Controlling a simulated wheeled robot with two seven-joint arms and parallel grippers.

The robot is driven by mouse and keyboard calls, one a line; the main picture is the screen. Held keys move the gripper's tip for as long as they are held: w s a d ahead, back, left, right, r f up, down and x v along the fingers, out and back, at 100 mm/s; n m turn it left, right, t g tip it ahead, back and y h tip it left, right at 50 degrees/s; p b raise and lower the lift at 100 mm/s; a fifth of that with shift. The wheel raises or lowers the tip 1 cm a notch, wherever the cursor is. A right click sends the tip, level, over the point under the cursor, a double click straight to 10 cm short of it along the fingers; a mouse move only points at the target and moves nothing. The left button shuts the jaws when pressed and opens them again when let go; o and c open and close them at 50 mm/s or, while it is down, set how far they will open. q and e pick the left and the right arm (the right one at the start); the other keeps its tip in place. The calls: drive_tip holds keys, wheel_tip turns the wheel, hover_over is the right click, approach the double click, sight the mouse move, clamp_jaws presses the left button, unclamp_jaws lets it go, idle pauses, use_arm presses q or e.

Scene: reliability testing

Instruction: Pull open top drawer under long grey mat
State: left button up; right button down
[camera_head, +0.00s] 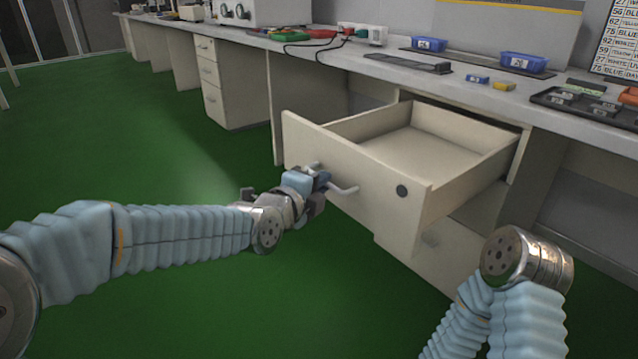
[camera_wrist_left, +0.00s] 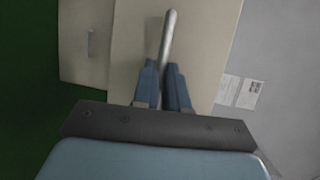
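The top drawer (camera_head: 362,183) is pulled well out from under the bench top, and its empty inside shows. Its front has a bar handle (camera_head: 345,190) and a round dark lock. My left gripper (camera_head: 322,180) is at the handle, with its fingers closed around the bar. In the left wrist view the handle (camera_wrist_left: 168,42) runs between the two blue fingertips (camera_wrist_left: 164,72). The long grey mat (camera_head: 408,64) lies on the bench above the drawer. My right arm shows at the lower right, but its gripper is out of view.
A lower drawer (camera_head: 428,248) below is closed. The bench top holds blue bins (camera_head: 524,62), a dark tray (camera_head: 585,103) and a power strip (camera_head: 362,32). Another drawer unit (camera_head: 228,92) stands further left. The green floor (camera_head: 130,150) in front is clear.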

use_arm(q)
drive_tip(key=o, duration=0.4)
drive_tip(key=p+v, duration=0.2)
drive_tip(key=v, duration=1.1)
drive_tip(key=shift+s+a+r+p, duration=0.1)
drive_tip(key=shift+s+a+p, duration=0.2)
drive_tip(key=shift+p, duration=0.1)
